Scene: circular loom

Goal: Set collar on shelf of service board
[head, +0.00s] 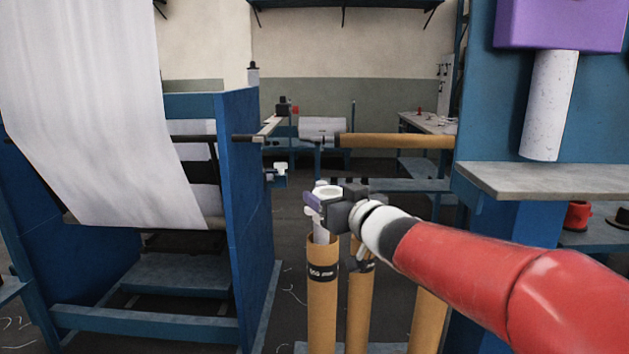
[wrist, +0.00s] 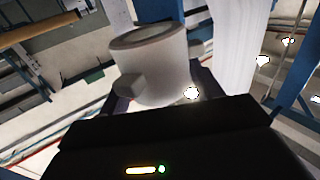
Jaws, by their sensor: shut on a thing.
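My gripper (head: 326,199) is shut on a white ring-shaped collar (head: 330,191), held above the tops of upright tan tubes near the middle of the head view. In the wrist view the collar (wrist: 150,75) is a short hollow cylinder with small side lugs, seated between the dark fingers. A blue board stands at the right of the head view with a grey shelf (head: 560,180); I take this as the service board. The collar is left of the shelf and apart from it. The visible shelf top looks bare.
A white cylinder (head: 550,105) hangs under a purple box (head: 560,25), above the grey shelf. A red object (head: 577,215) sits on a lower blue surface. Tan tubes (head: 322,295) stand below my gripper. A blue loom frame (head: 243,190) with white fabric (head: 90,100) fills the left.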

